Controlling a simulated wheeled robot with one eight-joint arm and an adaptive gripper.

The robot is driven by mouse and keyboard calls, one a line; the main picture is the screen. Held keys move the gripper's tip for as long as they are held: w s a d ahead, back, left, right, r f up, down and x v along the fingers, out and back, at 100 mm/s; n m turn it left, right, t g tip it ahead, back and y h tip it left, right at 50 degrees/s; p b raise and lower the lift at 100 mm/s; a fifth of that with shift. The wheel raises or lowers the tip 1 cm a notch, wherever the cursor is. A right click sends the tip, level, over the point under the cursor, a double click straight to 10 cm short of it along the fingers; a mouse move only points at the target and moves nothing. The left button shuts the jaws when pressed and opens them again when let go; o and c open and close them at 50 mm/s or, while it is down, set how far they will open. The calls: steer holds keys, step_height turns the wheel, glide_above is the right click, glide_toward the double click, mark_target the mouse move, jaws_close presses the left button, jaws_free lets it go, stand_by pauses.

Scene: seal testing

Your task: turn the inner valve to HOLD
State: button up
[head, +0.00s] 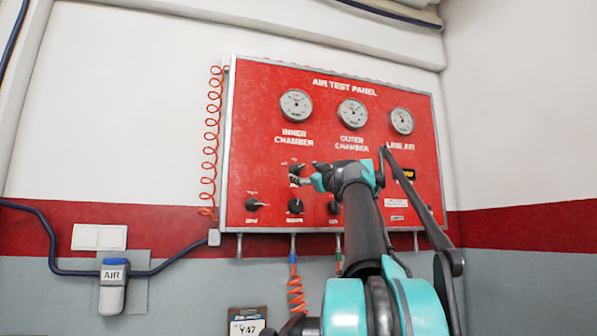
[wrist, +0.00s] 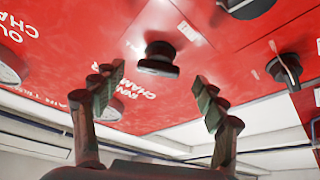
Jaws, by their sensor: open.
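A black knob (head: 296,169) sits on the red panel below the INNER CHAMBER lettering in the head view. I take it as the inner valve; its small markings are too blurred to read. In the wrist view the knob (wrist: 158,62) stands out from the panel, ahead of the gap between my fingers. My gripper (head: 305,175) is close to the knob in the head view and partly overlaps it. In the wrist view my gripper (wrist: 158,82) is open, one finger to each side, with nothing between them and no visible contact. Which way the knob points is unclear.
The air test panel (head: 270,120) carries three gauges above. Other black knobs sit at lower left (head: 253,204), lower middle (head: 296,206) and partly behind my arm (head: 334,207). A coiled red hose (head: 211,140) hangs left of the panel. Hoses and hooks hang below it.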

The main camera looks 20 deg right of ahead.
mark_target(301, 168)
steer(key=shift+x, duration=2.45)
steer(key=shift+c, duration=0.3)
steer(key=c, duration=1.1)
steer(key=shift+d+n, duration=0.1)
steer(key=shift+n, duration=0.3)
steer(key=n+g+y, duration=0.1)
steer(key=n, duration=0.2)
steer(key=n+g+y, duration=0.1)
steer(key=n, duration=0.2)
steer(key=shift+d+r, duration=0.1)
steer(key=n+g, duration=0.1)
steer(key=n, duration=0.2)
steer(key=n+g, duration=0.1)
steer(key=n, duration=0.2)
steer(key=shift+r+n+g, duration=0.15)
steer(key=shift+n+g, duration=0.15)
steer(key=shift+g, duration=0.1)
